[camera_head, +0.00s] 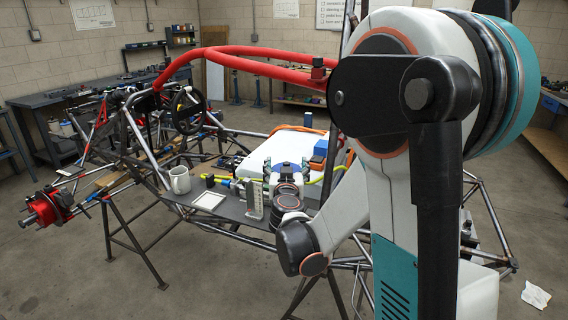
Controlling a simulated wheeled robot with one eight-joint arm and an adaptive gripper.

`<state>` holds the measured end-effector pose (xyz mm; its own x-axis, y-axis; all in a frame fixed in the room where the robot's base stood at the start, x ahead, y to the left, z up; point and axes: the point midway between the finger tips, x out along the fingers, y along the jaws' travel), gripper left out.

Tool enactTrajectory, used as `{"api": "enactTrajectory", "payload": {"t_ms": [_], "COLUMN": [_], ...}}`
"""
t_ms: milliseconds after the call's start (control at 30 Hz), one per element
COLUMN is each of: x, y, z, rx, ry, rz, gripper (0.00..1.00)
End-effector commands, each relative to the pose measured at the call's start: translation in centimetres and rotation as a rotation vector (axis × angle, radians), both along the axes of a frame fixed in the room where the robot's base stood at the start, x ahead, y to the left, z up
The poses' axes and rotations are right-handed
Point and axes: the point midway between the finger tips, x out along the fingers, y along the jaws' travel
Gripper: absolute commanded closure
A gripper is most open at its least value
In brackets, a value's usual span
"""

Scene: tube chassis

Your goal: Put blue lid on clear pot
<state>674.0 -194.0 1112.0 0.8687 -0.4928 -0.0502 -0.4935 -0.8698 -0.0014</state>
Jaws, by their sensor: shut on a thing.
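My gripper (287,170) is low over the grey tray in the middle of the view, seen from behind past my wrist. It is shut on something. Blue (268,167) shows beside the fingers and looks like part of the blue lid, but my wrist and fingers hide most of it. I cannot make out the clear pot; it may be hidden behind my gripper or too small to tell. Whether the held thing touches anything below cannot be seen.
A white mug (180,181), a white square frame (209,201) and an upright grey slotted bracket (254,199) stand left of my wrist. A large white case (258,150) and a blue box (319,154) lie behind. Red-padded chassis tubes (240,56) arch above.

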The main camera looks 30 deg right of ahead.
Motion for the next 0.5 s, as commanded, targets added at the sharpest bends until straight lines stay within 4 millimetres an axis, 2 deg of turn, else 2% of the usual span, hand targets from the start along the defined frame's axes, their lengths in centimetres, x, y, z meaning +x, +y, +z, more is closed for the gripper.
{"api": "enactTrajectory", "payload": {"t_ms": [267, 500], "x": [-0.3, -0.3], "y": [0.1, 0.1], "z": [-0.9, -3.0], "rx": [0.000, 0.000], "ry": [0.000, 0.000], "rz": [0.001, 0.000], "gripper": [0.46, 0.46]}}
